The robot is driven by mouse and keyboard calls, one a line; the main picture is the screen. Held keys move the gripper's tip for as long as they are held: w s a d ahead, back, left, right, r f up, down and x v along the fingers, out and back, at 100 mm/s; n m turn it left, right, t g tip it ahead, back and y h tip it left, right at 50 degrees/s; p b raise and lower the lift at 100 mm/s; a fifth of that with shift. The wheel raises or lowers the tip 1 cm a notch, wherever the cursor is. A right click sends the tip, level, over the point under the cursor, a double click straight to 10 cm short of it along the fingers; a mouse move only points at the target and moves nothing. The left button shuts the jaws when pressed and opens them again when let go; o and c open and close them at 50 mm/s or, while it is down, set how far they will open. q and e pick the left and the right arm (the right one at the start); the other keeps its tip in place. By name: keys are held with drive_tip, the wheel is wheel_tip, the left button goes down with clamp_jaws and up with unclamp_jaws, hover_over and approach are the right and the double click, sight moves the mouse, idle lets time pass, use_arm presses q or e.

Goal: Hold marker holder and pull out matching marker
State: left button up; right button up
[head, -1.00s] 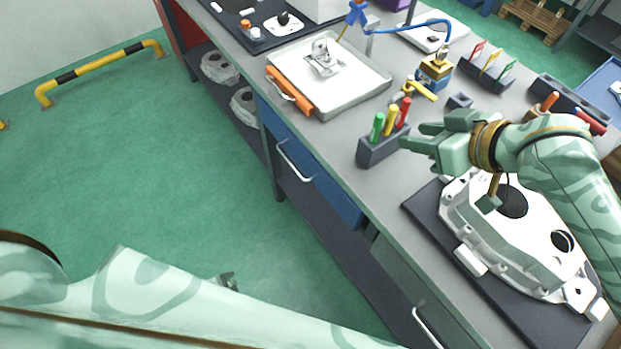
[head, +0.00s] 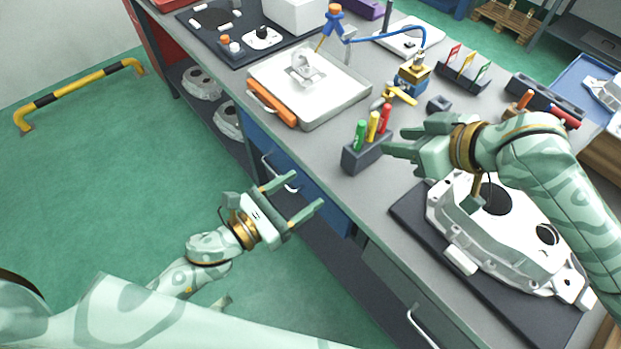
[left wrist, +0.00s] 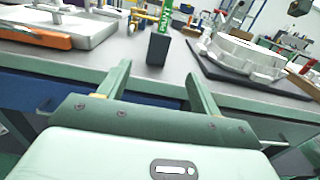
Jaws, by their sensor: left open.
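The marker holder (head: 362,158) is a dark grey block near the table's front edge. Green (head: 360,135), yellow (head: 373,126) and red (head: 385,119) markers stand upright in it. My left gripper (head: 294,194) is open and empty, in front of the table and to the left of the holder. In the left wrist view the holder (left wrist: 158,48) is beyond the fingers, with the green marker (left wrist: 166,15) in it. My right gripper (head: 394,141) is just right of the holder, its fingertips apart and pointing left; I see nothing between them.
A rack with red, yellow and green cards (head: 463,70) stands farther back. A tray with an orange handle (head: 320,115) is left of the holder. A large casting (head: 480,225) lies on a dark mat right of it.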

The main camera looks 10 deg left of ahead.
sight(348, 158)
use_arm(q)
drive_tip(key=x, duration=1.6)
drive_tip(key=shift+f, duration=0.1)
drive_tip(key=c, duration=1.1)
drive_tip(key=shift+c, duration=0.2)
use_arm(e)
drive_tip(key=shift+f, duration=0.1)
drive_tip(key=c, duration=0.4)
drive_tip(key=shift+o, duration=0.2)
wheel_tip(348, 158, down, 4)
drive_tip(key=s+m, duration=0.1)
drive_tip(key=s, duration=0.1)
drive_tip(key=shift+w+a+f+n+t+y, duration=0.15)
drive_tip(key=shift+w+a+f+t+y, duration=0.2)
drive_tip(key=shift+w+a, duration=1.15)
drive_tip(key=shift+w+a+f+n+t+y, duration=0.15)
drive_tip(key=shift+w+a+y, duration=0.3)
drive_tip(key=shift+w+a, duration=1)
drive_tip(key=shift+w+a+f+n+t+y, duration=0.2)
drive_tip(key=shift+w+a+t+y, duration=0.15)
drive_tip(key=shift+w+a, duration=1.1)
